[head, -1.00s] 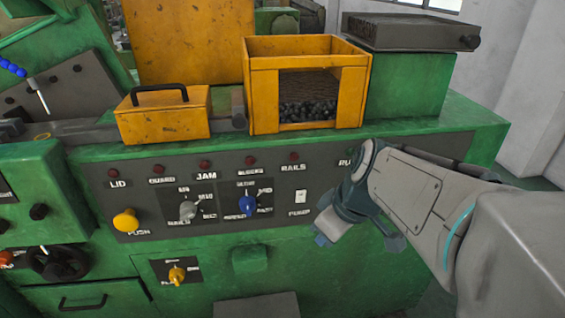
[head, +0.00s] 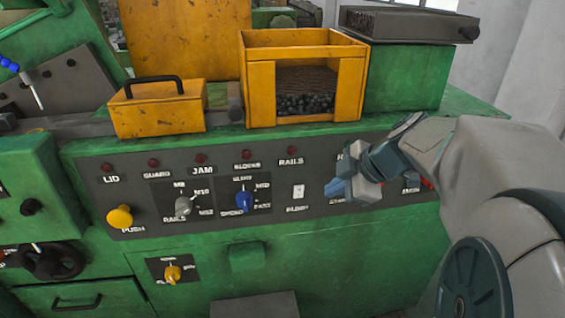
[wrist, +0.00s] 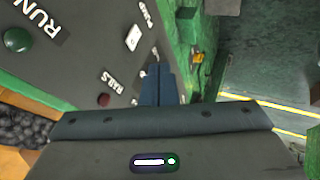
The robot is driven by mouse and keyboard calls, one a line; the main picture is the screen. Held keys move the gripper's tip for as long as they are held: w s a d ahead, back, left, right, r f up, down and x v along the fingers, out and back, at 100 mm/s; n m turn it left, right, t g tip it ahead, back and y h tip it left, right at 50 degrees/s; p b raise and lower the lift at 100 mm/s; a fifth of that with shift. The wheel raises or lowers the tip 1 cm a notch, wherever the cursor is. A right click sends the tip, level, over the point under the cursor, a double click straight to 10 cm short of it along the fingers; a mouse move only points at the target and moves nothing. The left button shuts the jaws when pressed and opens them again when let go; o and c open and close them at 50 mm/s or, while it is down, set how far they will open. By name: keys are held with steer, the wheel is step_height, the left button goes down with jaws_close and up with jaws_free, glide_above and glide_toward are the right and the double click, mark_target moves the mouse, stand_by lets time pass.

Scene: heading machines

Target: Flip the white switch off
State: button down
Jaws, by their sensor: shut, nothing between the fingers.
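The white switch (head: 298,191) is a small rocker on the grey control panel, above the PUMP label and right of the blue knob. In the wrist view the white switch (wrist: 133,38) is up and left of my fingertips. My gripper (head: 334,188) is just right of the switch in the head view, with a visible gap between them. Its fingers (wrist: 158,85) are closed together and empty. The switch is in full view in both frames; which way it is tipped is too small to tell.
The grey panel (head: 140,188) also carries a yellow push button (head: 120,216), a grey knob (head: 183,206), a blue knob (head: 244,200) and a row of red lamps. A yellow bin (head: 262,90) stands above it. My arm covers the panel's right part.

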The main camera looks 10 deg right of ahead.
steer(key=shift+f, duration=0.1)
stand_by(0.3)
glide_toward(294, 194)
step_height(294, 194, down, 4)
steer(key=s+a, duration=0.2)
steer(key=shift+w+f+p, duration=0.15)
steer(key=shift+w+p, duration=1.35)
steer(key=shift+w, duration=0.5)
steer(key=shift+w, duration=0.1)
steer(key=shift+w+g, duration=0.25)
steer(key=shift+g, duration=0.05)
steer(key=shift+r, duration=0.25)
